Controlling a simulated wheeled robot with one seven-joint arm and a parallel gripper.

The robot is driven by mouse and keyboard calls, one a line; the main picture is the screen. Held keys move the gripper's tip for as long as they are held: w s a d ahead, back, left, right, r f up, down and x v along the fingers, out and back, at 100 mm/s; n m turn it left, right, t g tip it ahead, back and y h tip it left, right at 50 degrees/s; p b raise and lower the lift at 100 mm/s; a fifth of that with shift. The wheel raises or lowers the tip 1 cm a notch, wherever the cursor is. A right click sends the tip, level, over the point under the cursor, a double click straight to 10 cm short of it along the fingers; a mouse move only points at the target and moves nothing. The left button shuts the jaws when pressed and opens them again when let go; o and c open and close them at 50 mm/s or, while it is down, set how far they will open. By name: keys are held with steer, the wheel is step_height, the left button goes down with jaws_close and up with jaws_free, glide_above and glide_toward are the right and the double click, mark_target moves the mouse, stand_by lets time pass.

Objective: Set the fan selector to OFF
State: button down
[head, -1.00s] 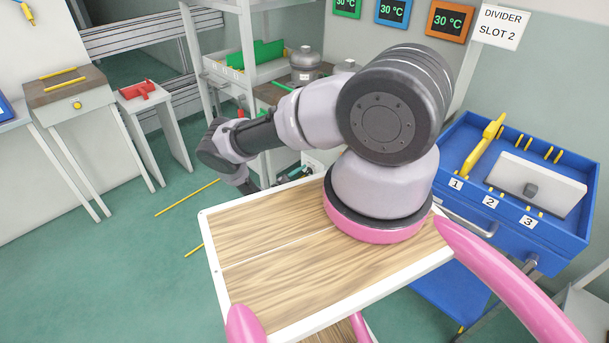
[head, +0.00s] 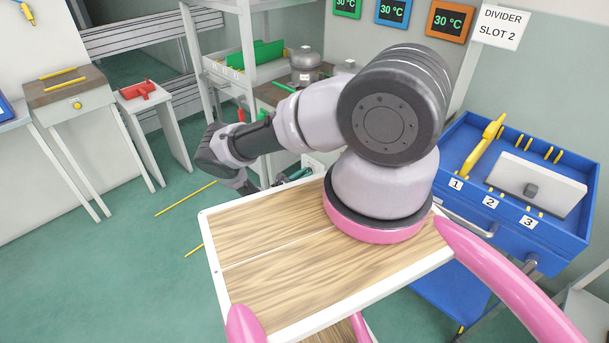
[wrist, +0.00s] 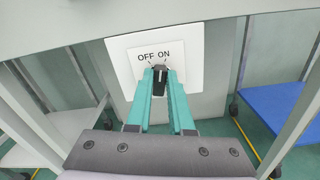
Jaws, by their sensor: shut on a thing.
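The fan selector is a small dark knob (wrist: 160,72) on a white plate (wrist: 122,62) marked OFF on the left and ON on the right, in the wrist view. My gripper (wrist: 160,76) has its teal fingers closed around the knob from the front. The fingers cover much of the knob, so I cannot tell which mark it points to. In the head view my gripper (head: 297,175) is partly hidden beyond my arm, near the far edge of the wooden top.
A blue tray cart (head: 462,232) with numbered slots stands at the right. A shelf rack (head: 205,85) holds a grey compressor (head: 305,62) behind my arm. A small table (head: 150,105) with a red tool stands at the left. Green floor there is mostly clear.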

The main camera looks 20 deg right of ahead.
steer(key=n, duration=0.8)
steer(key=shift+w+a+n, duration=0.1)
steer(key=shift+w+n, duration=0.2)
stand_by(0.3)
steer(key=c, duration=0.8)
jaws_free()
steer(key=v, duration=1.1)
